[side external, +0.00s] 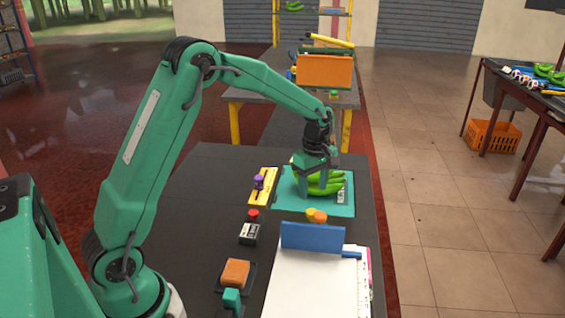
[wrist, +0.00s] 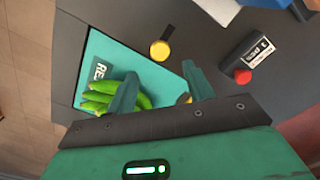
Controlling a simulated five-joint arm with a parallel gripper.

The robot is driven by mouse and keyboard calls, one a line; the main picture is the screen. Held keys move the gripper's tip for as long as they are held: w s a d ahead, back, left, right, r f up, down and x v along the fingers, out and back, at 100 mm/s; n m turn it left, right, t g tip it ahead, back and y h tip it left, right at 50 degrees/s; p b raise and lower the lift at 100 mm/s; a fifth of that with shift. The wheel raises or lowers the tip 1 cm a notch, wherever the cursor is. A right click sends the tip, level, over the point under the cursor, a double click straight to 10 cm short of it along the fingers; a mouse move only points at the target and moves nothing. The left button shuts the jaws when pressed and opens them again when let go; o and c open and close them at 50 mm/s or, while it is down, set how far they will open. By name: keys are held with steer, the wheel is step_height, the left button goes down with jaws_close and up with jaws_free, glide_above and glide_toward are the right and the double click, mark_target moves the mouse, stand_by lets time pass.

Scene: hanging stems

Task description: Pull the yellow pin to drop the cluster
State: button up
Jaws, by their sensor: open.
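The cluster is a bunch of green bananas (side external: 325,184) on the teal mat (side external: 290,204), partly behind my gripper (side external: 318,188). My gripper points down over the mat with its fingers apart, close to the bananas. In the wrist view the bananas (wrist: 98,101) are beside and partly behind the left finger of my open gripper (wrist: 160,75). I see no thing that is clearly a yellow pin. A round yellow knob (wrist: 160,50) sits near the mat's edge, beyond the fingertips. A small yellow piece (wrist: 185,98) shows by the right finger, mostly hidden.
A yellow plate with a purple knob (side external: 258,182) lies left of the mat. A small box with a red button (side external: 252,215) stands nearer. A blue panel (side external: 312,237) and white papers (side external: 305,285) are in front. An orange block (side external: 236,272) sits front left.

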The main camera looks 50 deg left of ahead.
mark_target(312, 211)
steer(key=shift+f, duration=3.9)
jaws_close()
